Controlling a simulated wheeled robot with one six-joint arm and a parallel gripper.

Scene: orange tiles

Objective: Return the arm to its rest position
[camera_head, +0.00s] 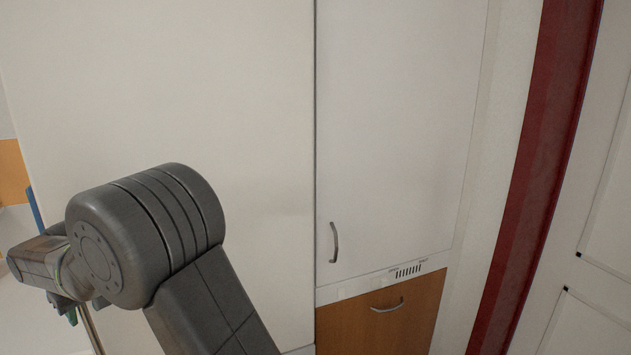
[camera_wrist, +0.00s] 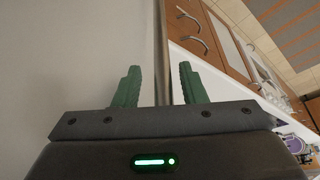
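My gripper (camera_wrist: 158,86) shows in the wrist view with two green fingers standing apart. Nothing is between the fingertips except the background, so it is open and empty. In the head view my dark grey arm rises from the bottom and bends to the left. The gripper end is at the far left there, mostly hidden behind my own arm links.
A tall white cabinet door (camera_head: 400,130) with a metal handle stands ahead, above a wooden drawer (camera_head: 380,315). A plain pale panel (camera_head: 180,90) is close behind my arm. A dark red door frame (camera_head: 545,150) is at right. Wooden drawers (camera_wrist: 190,35) show in the wrist view.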

